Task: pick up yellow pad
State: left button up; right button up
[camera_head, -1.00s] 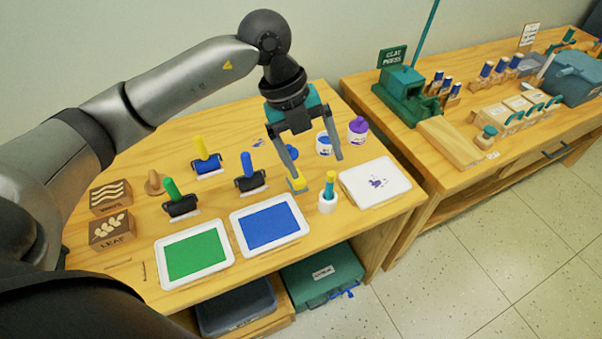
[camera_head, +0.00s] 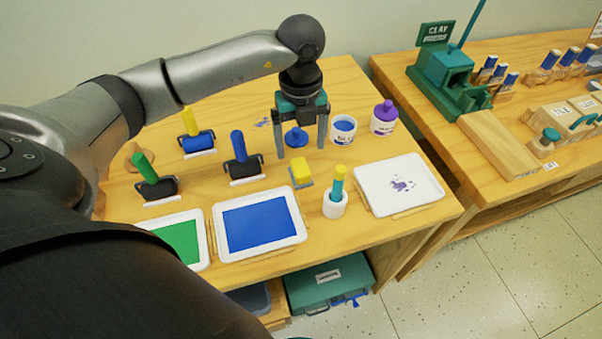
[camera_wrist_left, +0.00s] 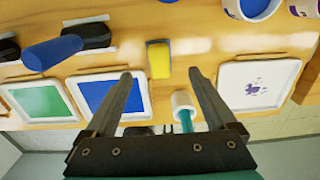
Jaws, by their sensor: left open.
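The yellow pad (camera_head: 301,172) is a small yellow block on a grey base, lying on the wooden table between the blue tray and the white cup. In the left wrist view the yellow pad (camera_wrist_left: 159,60) shows ahead of and between the fingertips. My left gripper (camera_head: 301,150) is open and empty. In the head view its fingers point down behind the pad, apart from it. In the left wrist view the left gripper (camera_wrist_left: 160,76) has its two fingers spread wide. My right gripper is not in view.
The blue tray (camera_head: 299,234) lies left of the pad. The white cup (camera_head: 335,207) with a yellow-topped teal stick stands at its right front. A white tray (camera_head: 374,202), a blue paint pot (camera_head: 343,129), a purple-lidded pot (camera_head: 384,119) and a blue-handled roller (camera_head: 238,146) stand around it.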

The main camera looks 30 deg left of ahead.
aim_at(301, 166)
pick_arm(q)
notch_tip(301, 166, down, 2)
jog(key=shift+f, duration=0.25)
jog(key=f, duration=0.2)
jog(key=f+b, duration=0.1)
jog(key=f, duration=0.2)
jog(key=shift+s+d, duration=0.1)
jog(key=shift+s, duration=0.1)
jog(key=shift+f, duration=0.1)
jog(key=shift+c, duration=0.7)
jog(key=c, duration=0.5)
grip_shut()
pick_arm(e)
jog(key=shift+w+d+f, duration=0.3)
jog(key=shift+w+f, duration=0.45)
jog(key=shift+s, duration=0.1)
